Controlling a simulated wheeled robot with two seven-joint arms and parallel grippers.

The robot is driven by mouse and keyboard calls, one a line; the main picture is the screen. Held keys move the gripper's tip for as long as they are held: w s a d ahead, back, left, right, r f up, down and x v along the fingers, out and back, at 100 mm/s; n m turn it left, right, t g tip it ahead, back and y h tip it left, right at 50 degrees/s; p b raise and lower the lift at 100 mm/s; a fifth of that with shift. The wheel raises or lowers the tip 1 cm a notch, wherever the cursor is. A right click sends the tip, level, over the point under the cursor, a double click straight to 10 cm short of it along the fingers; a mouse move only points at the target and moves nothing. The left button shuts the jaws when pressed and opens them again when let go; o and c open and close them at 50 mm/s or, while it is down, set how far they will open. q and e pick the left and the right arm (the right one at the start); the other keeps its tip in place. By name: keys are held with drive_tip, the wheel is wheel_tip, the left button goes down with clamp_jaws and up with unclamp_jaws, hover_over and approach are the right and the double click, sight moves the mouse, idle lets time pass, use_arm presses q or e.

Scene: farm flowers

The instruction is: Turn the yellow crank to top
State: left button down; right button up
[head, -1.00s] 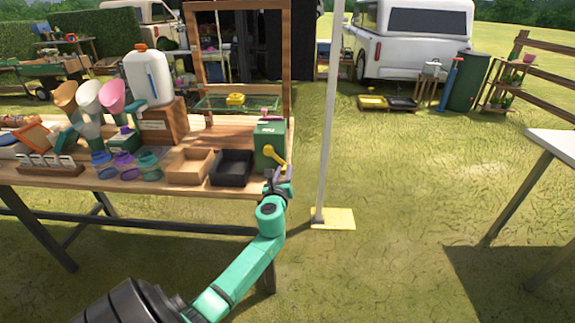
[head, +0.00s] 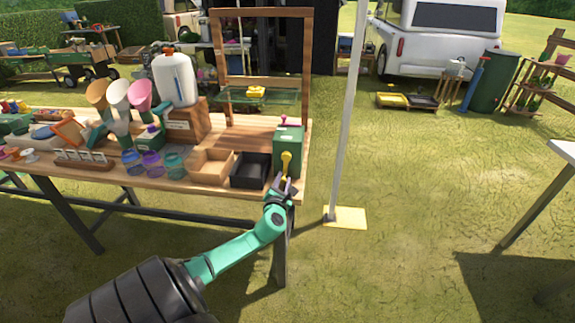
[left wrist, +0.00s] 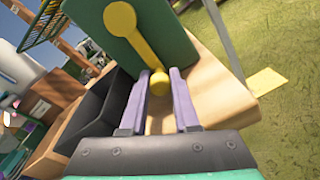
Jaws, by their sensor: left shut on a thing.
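The yellow crank (head: 286,160) is on the front face of a green box (head: 289,139) at the right end of the wooden table. Its arm hangs roughly straight down from its round hub. My left gripper (head: 281,184) is at the crank's lower end, in front of the box. In the left wrist view, the crank (left wrist: 121,20) runs from its hub down to a knob between the purple fingers of my left gripper (left wrist: 158,90). The gripper is shut on the knob. My right gripper is in neither view.
A black tray (head: 250,169) and a wooden tray (head: 211,166) sit left of the green box. A wooden frame (head: 308,70) stands behind. A grey pole (head: 347,120) rises right of the table. Open grass lies to the right.

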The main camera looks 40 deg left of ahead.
use_arm(q)
drive_tip(key=shift+s+a+m+p, duration=0.2)
drive_tip(key=shift+a+m+p, duration=0.1)
drive_tip(key=shift+m, duration=0.1)
drive_tip(key=c, duration=0.7)
unclamp_jaws()
drive_tip(key=shift+o, duration=0.2)
drive_tip(key=shift+s+d, duration=0.25)
drive_tip(key=shift+s, duration=0.05)
drive_tip(key=p+v, duration=0.2)
drive_tip(key=v, duration=1.1)
drive_tip(key=shift+s+d, duration=0.3)
drive_tip(key=shift+r, duration=0.1)
